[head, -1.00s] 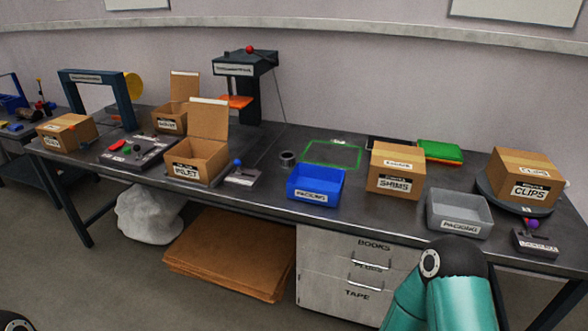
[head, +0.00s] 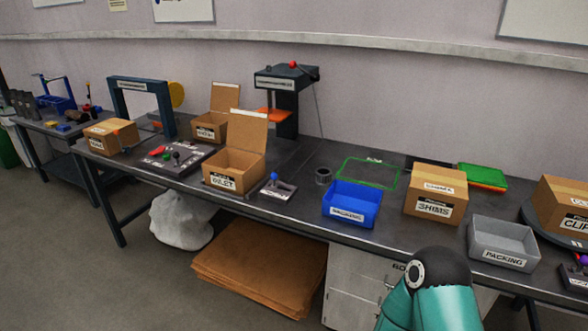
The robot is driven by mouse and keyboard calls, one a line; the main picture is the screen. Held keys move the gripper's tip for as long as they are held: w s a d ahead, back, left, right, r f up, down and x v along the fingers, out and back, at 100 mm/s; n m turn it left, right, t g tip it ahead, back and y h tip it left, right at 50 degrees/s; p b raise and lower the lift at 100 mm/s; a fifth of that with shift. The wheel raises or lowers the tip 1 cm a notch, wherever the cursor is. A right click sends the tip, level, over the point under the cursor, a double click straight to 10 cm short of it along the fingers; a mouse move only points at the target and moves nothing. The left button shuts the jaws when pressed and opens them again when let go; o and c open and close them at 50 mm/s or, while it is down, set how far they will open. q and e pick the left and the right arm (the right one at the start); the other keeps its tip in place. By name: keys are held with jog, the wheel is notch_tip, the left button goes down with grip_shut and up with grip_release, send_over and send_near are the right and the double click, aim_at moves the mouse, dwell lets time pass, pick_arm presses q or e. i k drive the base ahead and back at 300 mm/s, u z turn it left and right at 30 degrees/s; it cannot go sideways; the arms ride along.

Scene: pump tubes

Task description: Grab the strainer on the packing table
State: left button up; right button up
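The packing table (head: 300,222) is a long dark table along the wall. I cannot clearly make out a strainer on it. A small dark grey ring-like cylinder (head: 323,176) stands near the middle, behind and left of a blue bin (head: 352,206); I cannot tell whether it is the strainer. The insides of the open cardboard box at the front (head: 235,171) and the open box behind it (head: 210,127) are mostly hidden. Neither gripper is in view; only a teal link of my arm shows at the bottom right.
A shims box (head: 435,196), a grey packing bin (head: 502,243) and a clips box (head: 562,210) stand to the right. A dark press (head: 287,95) and a blue arch (head: 142,105) stand at the back. A green outlined area (head: 367,173) is bare. Cardboard sheets (head: 255,262) lie below.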

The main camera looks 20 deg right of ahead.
aim_at(322, 174)
jog(key=u, duration=0.1)
jog(key=i, duration=1.25)
jog(key=z, duration=0.4)
